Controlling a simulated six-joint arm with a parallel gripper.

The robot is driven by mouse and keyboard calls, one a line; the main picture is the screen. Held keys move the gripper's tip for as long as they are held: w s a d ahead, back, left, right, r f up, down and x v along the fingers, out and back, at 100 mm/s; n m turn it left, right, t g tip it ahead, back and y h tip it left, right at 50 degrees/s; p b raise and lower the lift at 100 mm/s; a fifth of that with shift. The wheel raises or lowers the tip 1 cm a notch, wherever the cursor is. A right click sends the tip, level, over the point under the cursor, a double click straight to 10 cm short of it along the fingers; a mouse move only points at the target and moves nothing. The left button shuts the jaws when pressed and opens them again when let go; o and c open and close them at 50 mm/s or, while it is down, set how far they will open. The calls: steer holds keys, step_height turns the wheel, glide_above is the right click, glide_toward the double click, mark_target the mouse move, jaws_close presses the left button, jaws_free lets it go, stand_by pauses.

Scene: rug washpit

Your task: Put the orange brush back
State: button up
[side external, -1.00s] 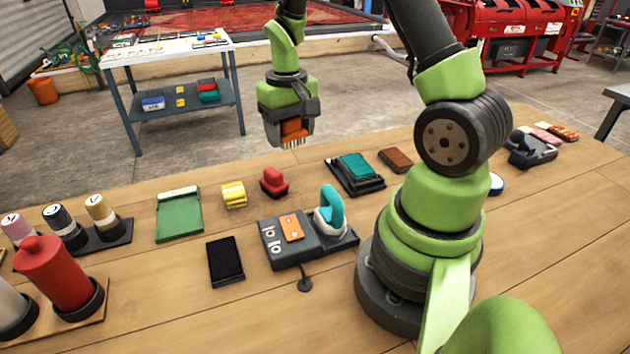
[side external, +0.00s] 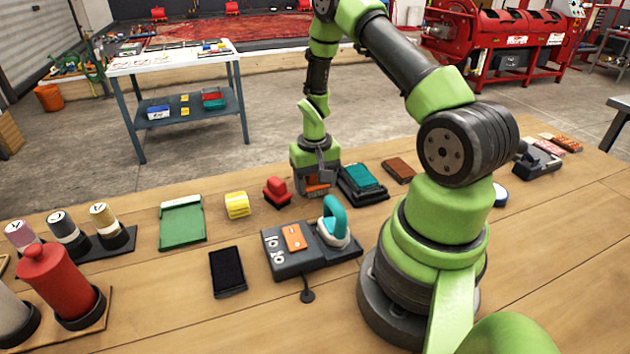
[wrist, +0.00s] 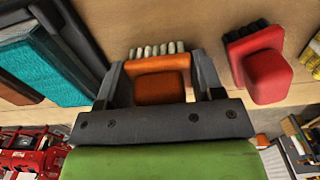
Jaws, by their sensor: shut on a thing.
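The orange brush (side external: 317,189) is between the fingers of my gripper (side external: 316,184), which is shut on it. In the wrist view the orange brush (wrist: 160,82) shows its orange block with pale bristles, held between the two dark fingers of my gripper (wrist: 160,80).

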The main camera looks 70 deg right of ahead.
steer(key=shift+f, duration=0.15)
steer(key=o, duration=1)
